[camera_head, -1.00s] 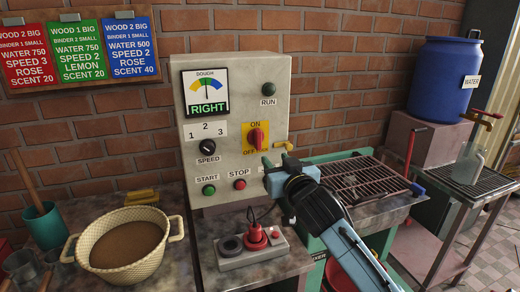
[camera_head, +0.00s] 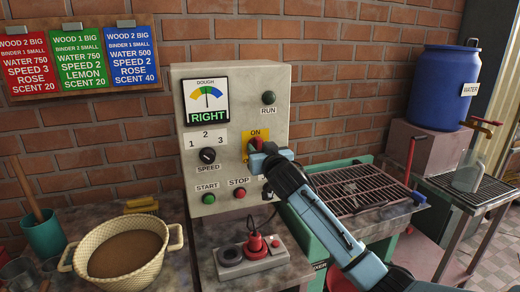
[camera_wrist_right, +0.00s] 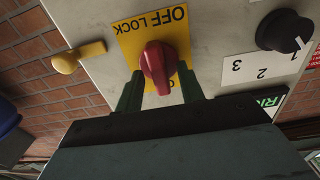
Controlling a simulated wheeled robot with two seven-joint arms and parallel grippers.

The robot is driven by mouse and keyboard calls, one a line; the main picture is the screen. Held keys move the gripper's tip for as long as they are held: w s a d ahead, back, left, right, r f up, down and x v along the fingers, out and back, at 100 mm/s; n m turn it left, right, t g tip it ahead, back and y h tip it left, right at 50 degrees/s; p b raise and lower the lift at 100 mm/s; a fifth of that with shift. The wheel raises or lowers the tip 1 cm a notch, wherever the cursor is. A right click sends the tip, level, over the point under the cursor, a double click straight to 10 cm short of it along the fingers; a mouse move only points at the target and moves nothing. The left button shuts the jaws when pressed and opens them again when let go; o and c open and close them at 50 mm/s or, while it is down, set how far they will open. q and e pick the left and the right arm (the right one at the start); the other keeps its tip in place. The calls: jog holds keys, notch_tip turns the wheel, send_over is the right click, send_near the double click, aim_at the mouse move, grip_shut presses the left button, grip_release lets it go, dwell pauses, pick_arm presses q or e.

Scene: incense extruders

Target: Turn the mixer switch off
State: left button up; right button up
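The mixer switch is a red knob on a yellow ON/OFF plate (camera_head: 249,136) on the front of the grey control box (camera_head: 231,100). In the right wrist view the red knob (camera_wrist_right: 157,66) stands nearly in line between the OFF lettering and the mostly hidden ON lettering. My right gripper (camera_head: 256,158) is in front of it and covers most of it in the head view. Its two dark green fingers (camera_wrist_right: 160,72) are apart, one on each side of the knob; I cannot tell whether they touch it. My left gripper is not in view.
The speed dial (camera_head: 208,155), start button (camera_head: 208,199) and stop button (camera_head: 239,194) are close by.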

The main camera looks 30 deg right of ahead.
jog(key=shift+c, duration=0.5)
grip_shut()
jog(key=n+p, duration=0.2)
jog(key=shift+w+r+n, duration=0.1)
jog(key=shift+n, duration=0.3)
jog(key=n+p, duration=0.2)
jog(key=n, duration=0.1)
jog(key=shift+a+p, duration=0.15)
jog(key=shift+p, duration=0.25)
jog(key=n+p, duration=0.3)
jog(key=n, duration=0.3)
jog(key=shift+a+n, duration=0.1)
jog(key=shift+n, duration=0.3)
jog(key=n+p, duration=0.1)
jog(key=n, duration=0.1)
jog(key=n+p, duration=0.1)
jog(key=n, duration=0.2)
jog(key=shift+f, duration=0.4)
jog(key=shift+n, duration=0.4)
